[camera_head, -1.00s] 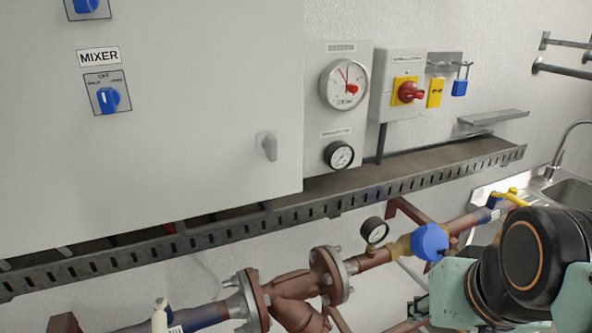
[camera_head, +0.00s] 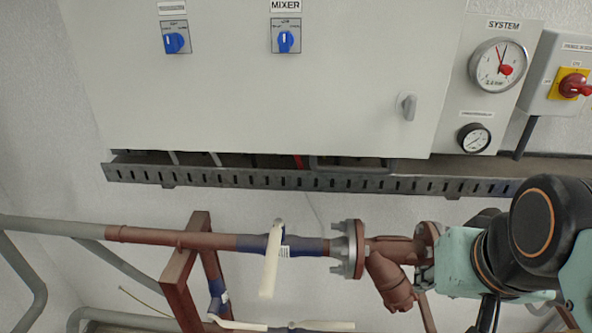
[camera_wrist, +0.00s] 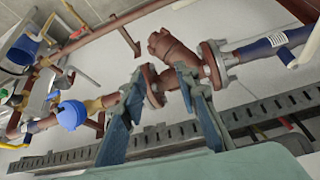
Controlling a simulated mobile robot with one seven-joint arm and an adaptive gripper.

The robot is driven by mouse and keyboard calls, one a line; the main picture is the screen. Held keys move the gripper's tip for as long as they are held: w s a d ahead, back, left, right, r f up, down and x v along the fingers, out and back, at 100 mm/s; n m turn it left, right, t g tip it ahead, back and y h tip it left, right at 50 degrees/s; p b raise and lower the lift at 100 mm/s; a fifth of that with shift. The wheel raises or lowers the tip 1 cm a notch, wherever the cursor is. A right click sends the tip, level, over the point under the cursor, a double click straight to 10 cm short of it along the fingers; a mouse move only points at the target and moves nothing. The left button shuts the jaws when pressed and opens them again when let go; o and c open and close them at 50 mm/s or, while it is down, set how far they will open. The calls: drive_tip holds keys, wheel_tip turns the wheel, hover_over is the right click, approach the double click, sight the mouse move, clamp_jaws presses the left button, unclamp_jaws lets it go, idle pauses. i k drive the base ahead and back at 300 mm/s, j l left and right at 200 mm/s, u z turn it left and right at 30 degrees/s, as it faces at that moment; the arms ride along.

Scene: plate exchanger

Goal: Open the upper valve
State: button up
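The upper valve has a cream lever handle (camera_head: 270,262) set across the blue stretch (camera_head: 308,247) of the upper rust-red pipe, left of a flanged fitting. In the wrist view this blue pipe section (camera_wrist: 275,42) is at the upper right, with the handle (camera_wrist: 308,48) cut by the right edge. My gripper (camera_wrist: 160,76) is open and empty, its two blue fingers spread in front of the flanged fitting. In the head view my arm is right of the valve, and the fingers are mostly hidden there.
The flanged fitting (camera_head: 388,280) lies between the valve and my arm. A slotted cable tray (camera_head: 300,181) runs above the pipe, under a control cabinet (camera_head: 250,110). A rust-red frame (camera_head: 183,280) stands left. Lower cream handles (camera_head: 325,325) show at the bottom edge.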

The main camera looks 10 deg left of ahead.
sight(269, 270)
drive_tip(key=u, duration=1.2)
drive_tip(key=l+u, duration=0.3)
drive_tip(key=u, duration=0.15)
drive_tip(key=l+u, duration=0.4)
drive_tip(key=k+l+u, duration=0.1)
drive_tip(key=u, duration=0.35)
drive_tip(key=k+j+u, duration=0.2)
drive_tip(key=j+u, duration=0.2)
drive_tip(key=i+l+z, duration=0.15)
drive_tip(key=l+z, duration=0.15)
drive_tip(key=l, duration=0.25)
